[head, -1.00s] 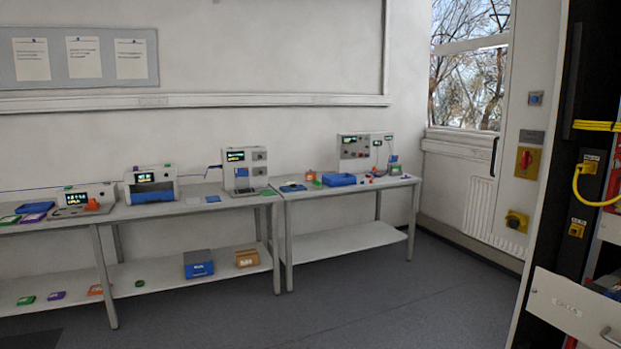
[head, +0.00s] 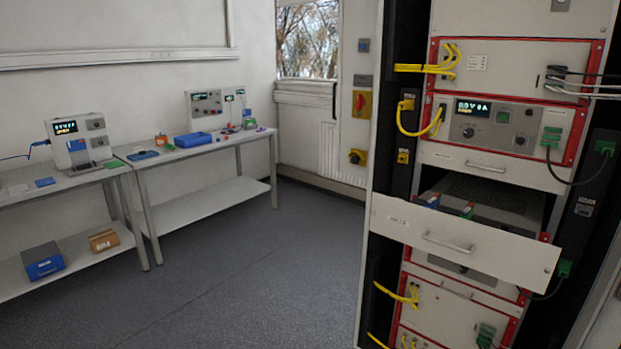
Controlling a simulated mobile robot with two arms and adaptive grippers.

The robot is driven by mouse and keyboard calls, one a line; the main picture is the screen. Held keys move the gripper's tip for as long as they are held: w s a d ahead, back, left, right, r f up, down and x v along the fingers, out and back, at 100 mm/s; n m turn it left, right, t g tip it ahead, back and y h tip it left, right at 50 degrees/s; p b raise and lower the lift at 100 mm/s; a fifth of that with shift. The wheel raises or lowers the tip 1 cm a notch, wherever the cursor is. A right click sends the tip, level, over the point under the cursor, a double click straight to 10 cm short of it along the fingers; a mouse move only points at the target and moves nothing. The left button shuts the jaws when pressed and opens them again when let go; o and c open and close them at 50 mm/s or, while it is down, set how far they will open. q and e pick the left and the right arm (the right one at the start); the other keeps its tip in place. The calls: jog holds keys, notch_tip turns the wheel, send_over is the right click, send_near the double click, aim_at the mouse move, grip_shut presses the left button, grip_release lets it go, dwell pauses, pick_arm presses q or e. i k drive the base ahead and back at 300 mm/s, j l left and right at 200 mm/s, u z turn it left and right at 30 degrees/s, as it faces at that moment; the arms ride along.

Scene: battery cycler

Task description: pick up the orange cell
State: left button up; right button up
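A small orange item (head: 161,140) stands on the right-hand bench, left of a blue tray (head: 193,140). It is too small to tell whether it is the orange cell. Neither of my grippers is in view.
An equipment rack (head: 380,150) stands close on the right with an open drawer (head: 465,246) sticking out. Small blue and green items (head: 467,211) show in the drawer. Benches (head: 200,153) with instruments line the far wall. The grey floor (head: 262,265) between is clear.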

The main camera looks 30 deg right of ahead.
aim_at(162, 141)
jog(key=z, duration=1.6)
jog(key=i+j+u, duration=1.15)
jog(key=i, duration=0.2)
jog(key=i+u, duration=0.4)
jog(key=i, duration=2.45)
